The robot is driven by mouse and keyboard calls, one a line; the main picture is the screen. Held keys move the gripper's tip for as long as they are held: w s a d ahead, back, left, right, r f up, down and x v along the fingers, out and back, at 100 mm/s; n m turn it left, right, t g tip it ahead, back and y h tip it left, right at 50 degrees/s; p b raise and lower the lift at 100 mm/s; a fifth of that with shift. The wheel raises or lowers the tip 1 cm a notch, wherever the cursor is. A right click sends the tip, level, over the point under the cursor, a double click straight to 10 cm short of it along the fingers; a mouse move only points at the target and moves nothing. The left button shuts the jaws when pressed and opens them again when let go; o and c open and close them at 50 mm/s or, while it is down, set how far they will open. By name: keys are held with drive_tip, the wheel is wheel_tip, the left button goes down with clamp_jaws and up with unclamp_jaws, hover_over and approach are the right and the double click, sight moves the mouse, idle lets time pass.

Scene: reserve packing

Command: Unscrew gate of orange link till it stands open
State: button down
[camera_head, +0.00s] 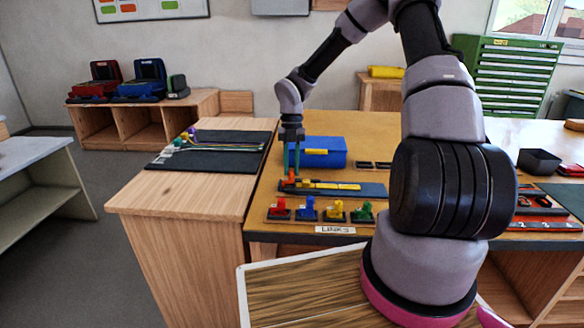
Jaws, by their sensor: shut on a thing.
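The orange link (290,180) is small in the head view, at the left end of a dark blue holder (372,189) with yellow parts on the wooden table. My gripper (291,170) points straight down from above, its green fingers reaching to the top of the orange link. The fingers are shut on the upper part of the orange link. The gate itself is too small and too covered by the fingers to tell how far it is turned.
A blue case (323,147) stands right behind my gripper. A row of red (280,210), blue (308,209), yellow (335,210) and green (362,212) links stands in front, above a LINKS label (335,230). A black mat with cords (210,149) lies left.

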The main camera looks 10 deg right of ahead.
drive_tip(key=shift+n, duration=0.3)
drive_tip(key=n+h, duration=0.1)
drive_tip(key=n, duration=0.3)
drive_tip(key=shift+a, duration=0.1)
drive_tip(key=c, duration=0.7)
unclamp_jaws()
drive_tip(key=shift+o, duration=0.2)
drive_tip(key=shift+r, duration=0.1)
